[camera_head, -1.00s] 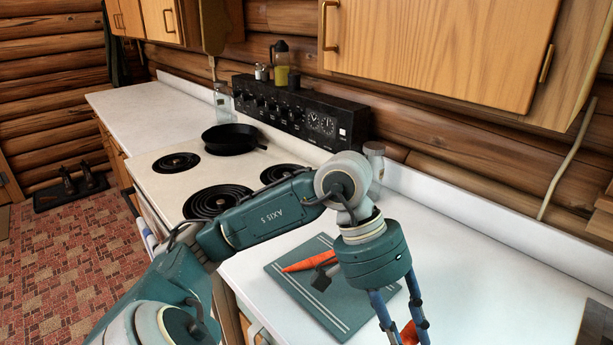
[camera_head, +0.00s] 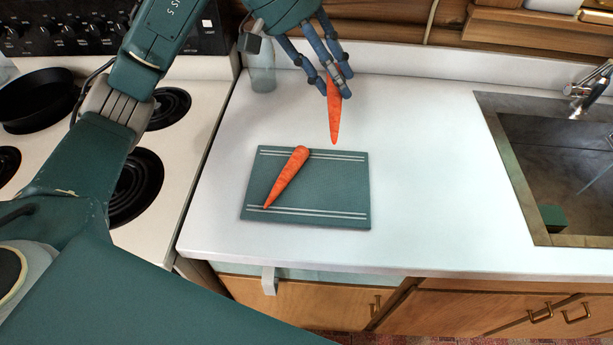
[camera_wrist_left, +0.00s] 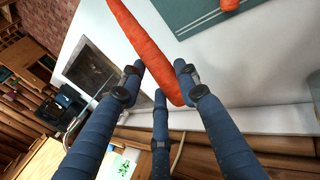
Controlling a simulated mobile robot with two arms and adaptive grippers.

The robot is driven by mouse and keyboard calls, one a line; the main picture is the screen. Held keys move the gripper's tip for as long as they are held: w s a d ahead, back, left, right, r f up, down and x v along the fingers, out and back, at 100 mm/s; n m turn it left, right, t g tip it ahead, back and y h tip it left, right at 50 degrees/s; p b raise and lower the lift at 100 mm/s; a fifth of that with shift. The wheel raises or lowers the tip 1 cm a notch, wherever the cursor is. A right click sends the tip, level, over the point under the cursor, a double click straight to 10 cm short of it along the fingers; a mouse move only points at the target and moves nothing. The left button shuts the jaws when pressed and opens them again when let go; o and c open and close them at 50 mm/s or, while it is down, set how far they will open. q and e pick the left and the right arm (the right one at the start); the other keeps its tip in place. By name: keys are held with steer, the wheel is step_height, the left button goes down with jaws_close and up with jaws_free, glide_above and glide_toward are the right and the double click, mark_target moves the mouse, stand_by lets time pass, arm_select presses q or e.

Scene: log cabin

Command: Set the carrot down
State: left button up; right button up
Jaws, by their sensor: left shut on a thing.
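My left gripper (camera_head: 333,82) is shut on a carrot (camera_head: 335,118) that hangs point down above the counter, behind the far right part of the cutting board. The held carrot (camera_wrist_left: 145,42) also shows between the blue fingers (camera_wrist_left: 158,88) in the left wrist view. A second orange carrot (camera_head: 287,177) lies slanted on the green cutting board (camera_head: 335,190), which has white stripes. That board (camera_wrist_left: 192,14) shows at the top of the wrist view with an end of the lying carrot (camera_wrist_left: 229,4). My right gripper is not in view.
The white counter (camera_head: 420,190) is clear to the right of the board, up to the sink (camera_head: 560,160). A glass jar (camera_head: 262,72) stands by the back wall. The stove (camera_head: 165,210) with a black pan (camera_head: 45,107) is at the left.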

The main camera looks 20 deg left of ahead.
arm_select(q)
steer(key=shift+w+d+r, duration=0.3)
steer(key=shift+d+r, duration=0.05)
steer(key=shift+d, duration=0.1)
steer(key=p, duration=0.3)
glide_above(338, 166)
steer(key=a, duration=0.2)
steer(key=f, duration=1.4)
steer(key=shift+d+f, duration=0.2)
steer(key=shift+f, duration=0.2)
steer(key=shift+a+f, duration=0.1)
steer(key=shift+f, duration=0.55)
step_height(338, 166, down, 3)
steer(key=shift+f+p, duration=0.1)
steer(key=shift+p, duration=0.4)
steer(key=shift+f, duration=0.2)
steer(key=shift+s+f+b, duration=0.3)
steer(key=shift+f+b, duration=0.3)
steer(key=shift+b, duration=0.4)
steer(key=o, duration=1.1)
steer(key=shift+s, duration=0.1)
steer(key=shift+o, duration=0.2)
steer(key=shift+w+f, duration=0.15)
steer(key=shift+w, duration=0.05)
